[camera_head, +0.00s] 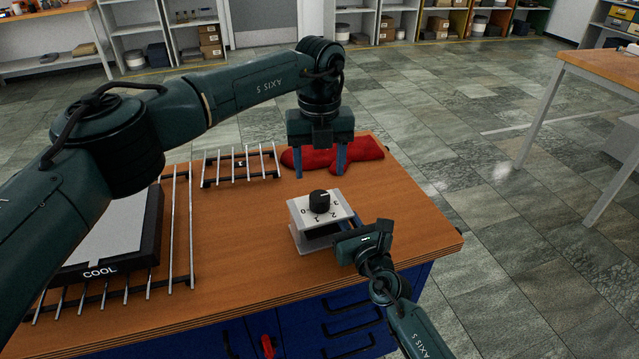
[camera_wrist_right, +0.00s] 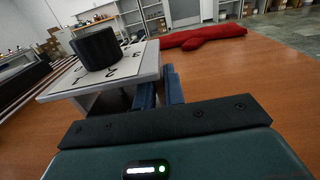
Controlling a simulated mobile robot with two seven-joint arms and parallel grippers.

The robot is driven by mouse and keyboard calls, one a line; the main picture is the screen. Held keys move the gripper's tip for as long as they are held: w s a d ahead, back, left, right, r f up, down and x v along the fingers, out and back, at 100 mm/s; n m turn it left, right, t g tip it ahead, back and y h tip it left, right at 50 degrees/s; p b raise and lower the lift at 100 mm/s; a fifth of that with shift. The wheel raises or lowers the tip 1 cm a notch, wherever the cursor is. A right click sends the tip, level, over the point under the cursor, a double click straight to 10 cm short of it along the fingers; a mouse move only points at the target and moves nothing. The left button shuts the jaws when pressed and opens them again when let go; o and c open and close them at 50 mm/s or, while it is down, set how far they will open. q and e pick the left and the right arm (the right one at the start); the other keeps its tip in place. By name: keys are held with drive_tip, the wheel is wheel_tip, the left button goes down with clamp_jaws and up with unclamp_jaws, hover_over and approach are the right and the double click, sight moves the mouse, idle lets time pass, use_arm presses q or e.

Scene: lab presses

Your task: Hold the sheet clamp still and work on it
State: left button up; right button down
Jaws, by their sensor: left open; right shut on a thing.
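The sheet clamp (camera_head: 303,213) is a small pale grey block on the wooden table, with a dark gap under its top plate. A black round knob (camera_head: 319,201) stands on top, ringed by printed figures 0 to 3; its pointer is too small to read. The clamp (camera_wrist_right: 112,80) and knob (camera_wrist_right: 97,48) also fill the upper left of the right wrist view. My right gripper (camera_wrist_right: 160,90) is shut on the sheet clamp from its right side; its fingertips are partly hidden.
A metal rack (camera_head: 240,167) is at the back left. A dark tray marked COOL (camera_head: 101,272) sits on rods at the left. The tabletop (camera_head: 239,260) left of the clamp is clear.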

use_arm(q)
drive_tip(key=shift+r, duration=2.35)
wheel_tip(320, 180, up, 8)
use_arm(e)
drive_tip(key=c, duration=1.4)
unclamp_jaws()
